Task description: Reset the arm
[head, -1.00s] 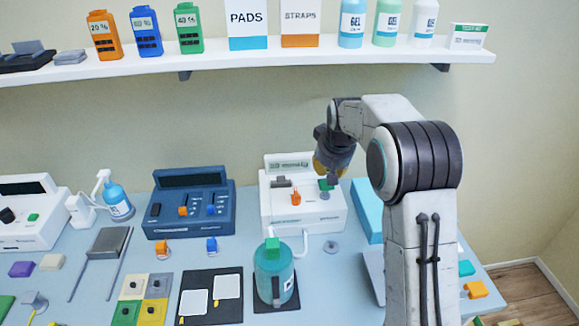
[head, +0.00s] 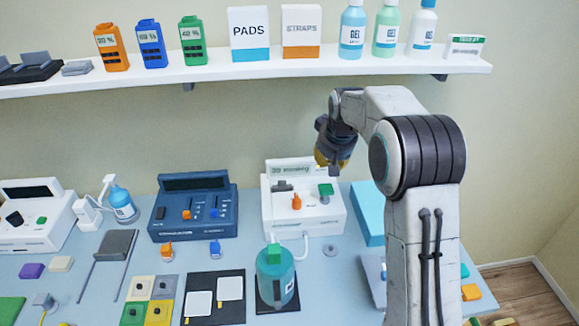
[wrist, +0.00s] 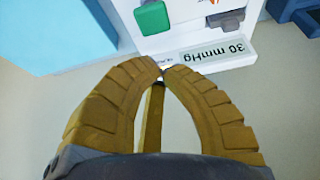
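My gripper (head: 322,163) hangs from my arm (head: 415,150) in front of the white pressure unit (head: 290,226), near the right end of its display. The unit's display (wrist: 218,55) reads "30 mmHg" beyond the tips. Its green button (wrist: 153,18) is uncovered and apart from the fingers.
A blue control unit (head: 193,222) stands left of the white one. A teal canister (head: 275,283) stands in front. A light-blue block (head: 370,205) lies behind my arm. The shelf (head: 240,72) above holds bottles and boxes. Open air lies between shelf and units.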

